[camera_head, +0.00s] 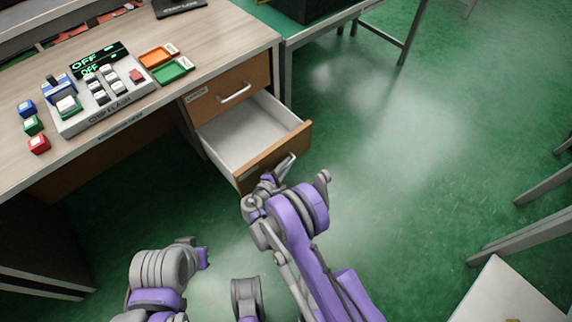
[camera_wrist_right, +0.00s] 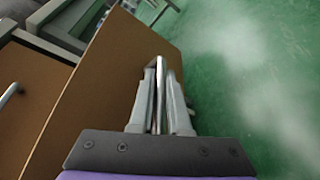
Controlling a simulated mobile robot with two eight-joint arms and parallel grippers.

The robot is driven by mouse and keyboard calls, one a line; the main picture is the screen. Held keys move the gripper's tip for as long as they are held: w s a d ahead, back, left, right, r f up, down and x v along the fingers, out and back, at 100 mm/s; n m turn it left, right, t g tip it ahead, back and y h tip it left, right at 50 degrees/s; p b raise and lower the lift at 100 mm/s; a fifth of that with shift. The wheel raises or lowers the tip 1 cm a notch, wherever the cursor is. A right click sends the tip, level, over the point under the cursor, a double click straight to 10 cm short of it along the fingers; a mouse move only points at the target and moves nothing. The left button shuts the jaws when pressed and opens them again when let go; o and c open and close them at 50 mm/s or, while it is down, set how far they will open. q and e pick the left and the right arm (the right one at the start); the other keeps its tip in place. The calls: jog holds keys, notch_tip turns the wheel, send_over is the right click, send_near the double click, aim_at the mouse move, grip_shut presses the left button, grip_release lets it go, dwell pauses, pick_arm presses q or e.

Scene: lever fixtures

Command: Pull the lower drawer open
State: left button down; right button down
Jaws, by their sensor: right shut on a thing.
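The lower drawer (camera_head: 240,137) stands pulled out from the desk, and its pale, empty inside shows in the head view. Its wooden front also shows in the right wrist view (camera_wrist_right: 105,75). My right gripper (camera_wrist_right: 160,95) is shut on the metal bar handle (camera_head: 286,166) of that drawer. The handle lies between the two fingers in the right wrist view. The upper drawer (camera_head: 222,100) above it is closed. My left arm is at the bottom of the head view, and its fingers are not visible.
The wooden desk (camera_head: 215,45) carries a switch panel (camera_head: 105,95), orange and green trays (camera_head: 174,71), and several small coloured blocks. Green floor to the right of the drawer is clear. A white-topped table (camera_head: 508,298) stands at the lower right.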

jog(key=shift+a, duration=0.1)
jog(key=c, duration=1.2)
grip_release()
jog(key=shift+o, duration=0.2)
jog(key=p+v, duration=0.1)
jog(key=v, duration=0.9)
jog(key=shift+s+a+r+p, duration=0.15)
jog(key=shift+s+a+p, duration=0.05)
jog(key=shift+s+p, duration=0.15)
